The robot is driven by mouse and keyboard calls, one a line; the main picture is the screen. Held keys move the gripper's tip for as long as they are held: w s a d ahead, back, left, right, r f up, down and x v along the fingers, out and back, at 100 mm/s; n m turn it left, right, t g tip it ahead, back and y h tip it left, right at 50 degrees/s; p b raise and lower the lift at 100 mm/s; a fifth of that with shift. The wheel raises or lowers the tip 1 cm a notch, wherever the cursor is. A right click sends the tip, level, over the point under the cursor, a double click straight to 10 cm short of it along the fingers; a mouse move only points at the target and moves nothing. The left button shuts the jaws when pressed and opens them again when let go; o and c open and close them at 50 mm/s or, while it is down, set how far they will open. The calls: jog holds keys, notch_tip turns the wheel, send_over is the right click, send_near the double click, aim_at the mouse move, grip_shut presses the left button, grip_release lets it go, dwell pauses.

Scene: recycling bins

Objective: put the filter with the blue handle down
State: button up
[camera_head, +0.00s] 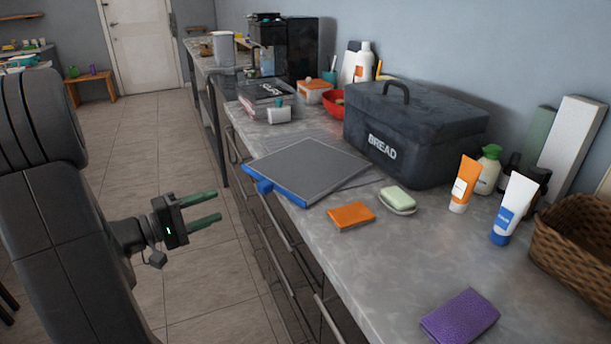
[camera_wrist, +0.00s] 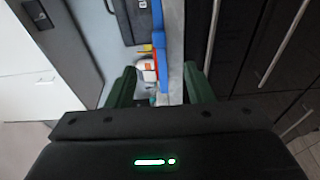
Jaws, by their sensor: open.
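The filter (camera_head: 312,167) is a flat grey square panel with a blue front edge and a short blue handle (camera_head: 264,187). It lies flat on the grey counter, and its handle is at the counter's front edge. My gripper (camera_head: 218,205) has two green fingers, spread apart with nothing between them. It is over the floor in front of the counter, left of and apart from the filter. In the wrist view, a blue strip (camera_wrist: 161,35) that appears to be the filter's edge shows beyond the open fingers.
The counter (camera_head: 390,270) has an orange sponge (camera_head: 351,216), a soap dish (camera_head: 398,201) and a dark bread box (camera_head: 415,130) near the filter. Tubes, a purple cloth (camera_head: 460,317) and a wicker basket (camera_head: 575,245) are farther right. Drawer handles line the front; the floor is clear.

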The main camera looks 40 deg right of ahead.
aim_at(259, 189)
jog(key=d, duration=0.4)
jog(key=s+d, duration=0.1)
jog(key=d, duration=0.8)
jog(key=shift+s+d+p, duration=0.25)
jog(key=shift+d+p, duration=0.1)
jog(key=shift+c, duration=0.2)
grip_shut()
